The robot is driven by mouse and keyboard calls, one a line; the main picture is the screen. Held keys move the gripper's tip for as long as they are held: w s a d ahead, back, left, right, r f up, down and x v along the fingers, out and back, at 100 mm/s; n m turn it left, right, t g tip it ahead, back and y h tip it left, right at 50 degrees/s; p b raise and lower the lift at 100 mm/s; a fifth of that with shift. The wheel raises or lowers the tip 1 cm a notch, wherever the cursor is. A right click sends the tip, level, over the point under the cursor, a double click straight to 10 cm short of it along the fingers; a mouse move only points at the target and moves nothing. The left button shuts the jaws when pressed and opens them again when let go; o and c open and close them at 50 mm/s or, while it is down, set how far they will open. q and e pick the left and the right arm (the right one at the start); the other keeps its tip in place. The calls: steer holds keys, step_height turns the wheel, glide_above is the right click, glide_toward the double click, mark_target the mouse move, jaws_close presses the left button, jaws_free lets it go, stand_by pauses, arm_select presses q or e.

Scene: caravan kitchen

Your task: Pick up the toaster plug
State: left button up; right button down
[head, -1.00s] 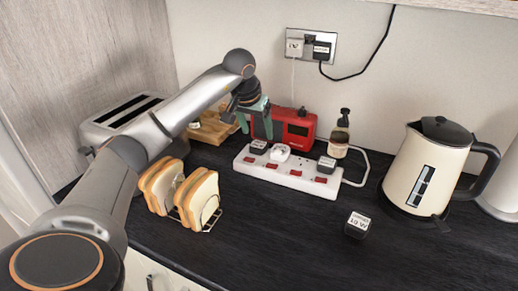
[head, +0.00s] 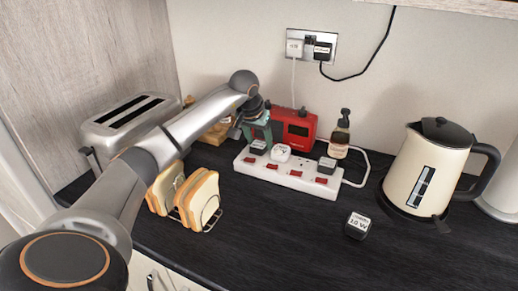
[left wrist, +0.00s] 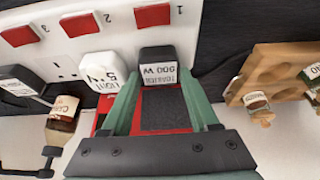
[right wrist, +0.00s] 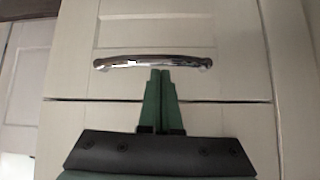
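The toaster plug is a black block with a white label reading "TOASTER 900 W" (left wrist: 159,70). It sits in the end socket, by switch 1, of the white power strip (head: 310,187). In the head view the plug (head: 257,148) is at the strip's left end. My left gripper (head: 257,136) is right over it, fingers pointing down. In the left wrist view the green fingers (left wrist: 160,84) are apart, with their tips at either side of the plug; contact cannot be told. My right gripper (right wrist: 162,72) is shut and empty before a cabinet door handle.
A white plug (head: 280,153) and another black plug (head: 327,165) sit in the strip. A red radio (head: 299,128) and brown bottle (head: 340,140) stand behind. The toaster (head: 125,122) and toast rack (head: 208,222) are left. A loose black plug (head: 357,226) and kettle (head: 425,170) are right.

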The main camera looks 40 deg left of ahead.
arm_select(q)
steer(key=c, duration=0.6)
steer(key=shift+r, duration=0.15)
